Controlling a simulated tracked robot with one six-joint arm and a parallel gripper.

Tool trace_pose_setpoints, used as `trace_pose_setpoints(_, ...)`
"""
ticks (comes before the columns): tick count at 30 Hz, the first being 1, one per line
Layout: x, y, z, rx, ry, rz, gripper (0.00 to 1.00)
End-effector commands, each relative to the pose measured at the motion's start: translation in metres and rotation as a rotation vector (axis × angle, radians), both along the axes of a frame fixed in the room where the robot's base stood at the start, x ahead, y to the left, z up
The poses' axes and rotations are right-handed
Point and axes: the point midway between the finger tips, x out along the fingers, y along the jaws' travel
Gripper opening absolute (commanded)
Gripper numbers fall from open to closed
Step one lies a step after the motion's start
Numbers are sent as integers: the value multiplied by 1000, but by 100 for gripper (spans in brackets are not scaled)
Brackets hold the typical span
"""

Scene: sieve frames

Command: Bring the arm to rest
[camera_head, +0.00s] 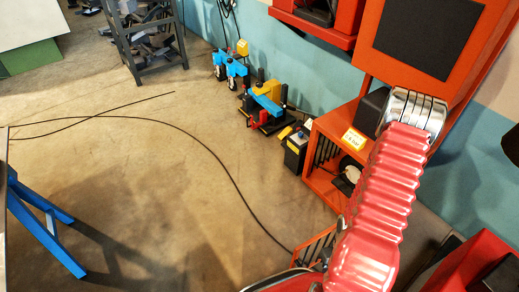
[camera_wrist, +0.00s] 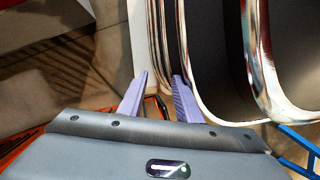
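In the wrist view my gripper (camera_wrist: 160,88) shows two purple fingers standing apart. I see nothing clamped between them. Large shiny metal rings (camera_wrist: 262,60) with dark insides, which look like sieve frames, fill the upper right close to the fingers. The nearest rim runs down behind the gap between the fingers; I cannot tell whether a finger touches it. My fingers cannot be made out there.
An orange cabinet (camera_head: 326,178) stands behind the sleeve, with an orange framed dark panel above. Blue and yellow machines (camera_head: 268,100) line the wall. A blue trestle (camera_head: 42,228) is at left, a grey metal stand (camera_head: 150,40) at the back. A black cable (camera_head: 205,147) crosses the mostly clear floor.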

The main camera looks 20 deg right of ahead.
Motion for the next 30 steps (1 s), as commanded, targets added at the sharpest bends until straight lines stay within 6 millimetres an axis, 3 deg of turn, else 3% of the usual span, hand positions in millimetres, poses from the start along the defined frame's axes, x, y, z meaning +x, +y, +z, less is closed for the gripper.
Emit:
trace_pose_setpoints(14, 41, -13, 96, -95, 48, -73, 31)
trace_pose_setpoints(30, 83, 6, 201, -177, 19, -126, 31)
